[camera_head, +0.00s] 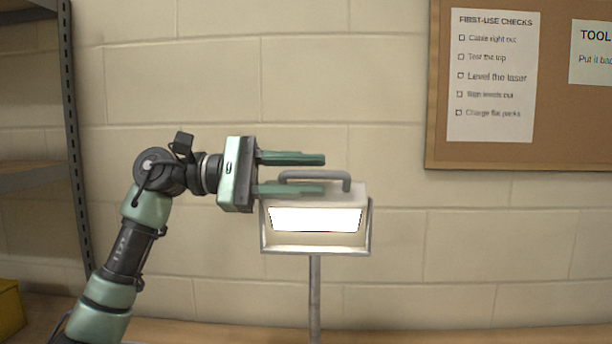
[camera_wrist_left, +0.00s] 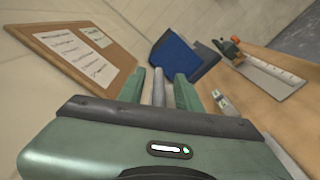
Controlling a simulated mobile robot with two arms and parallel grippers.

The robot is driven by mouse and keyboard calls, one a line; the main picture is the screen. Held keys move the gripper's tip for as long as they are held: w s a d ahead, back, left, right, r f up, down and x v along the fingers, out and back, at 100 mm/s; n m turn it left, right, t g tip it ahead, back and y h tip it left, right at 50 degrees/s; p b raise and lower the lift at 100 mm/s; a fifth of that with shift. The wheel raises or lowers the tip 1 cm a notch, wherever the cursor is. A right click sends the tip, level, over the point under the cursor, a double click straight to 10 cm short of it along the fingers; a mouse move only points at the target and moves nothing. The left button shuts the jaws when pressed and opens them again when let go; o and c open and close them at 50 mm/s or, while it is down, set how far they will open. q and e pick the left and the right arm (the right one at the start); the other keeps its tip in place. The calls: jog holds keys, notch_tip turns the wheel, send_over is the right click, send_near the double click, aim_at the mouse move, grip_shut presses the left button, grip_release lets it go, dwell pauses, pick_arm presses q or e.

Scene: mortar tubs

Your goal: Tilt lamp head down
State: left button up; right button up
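The lamp head (camera_head: 318,246) stands in the middle of the head view on a thin grey pole (camera_head: 315,290). Its lit white panel faces me, inside a U-shaped bracket. A grey handle (camera_head: 335,175) runs along its top. My left gripper (camera_head: 323,174) reaches in from the left, fingers level, one above the other. The fingers are apart. In the wrist view the grey handle (camera_wrist_left: 158,87) shows between the two green fingers (camera_wrist_left: 160,90); I cannot tell whether either finger touches it. The lower finger passes in front of the lamp's top edge. My right gripper is not visible.
A cork board (camera_head: 480,152) with paper sheets hangs on the block wall at the right. A dark shelf upright (camera_head: 72,130) and a yellow box (camera_head: 10,308) are at the left. The wrist view shows a blue object (camera_wrist_left: 174,57) on the bench (camera_wrist_left: 265,110).

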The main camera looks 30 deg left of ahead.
pick_arm(q)
jog(key=shift+s+a, duration=0.1)
jog(key=shift+a, duration=0.25)
jog(key=b+v, duration=0.1)
jog(key=v, duration=0.6)
jog(key=shift+s, duration=0.1)
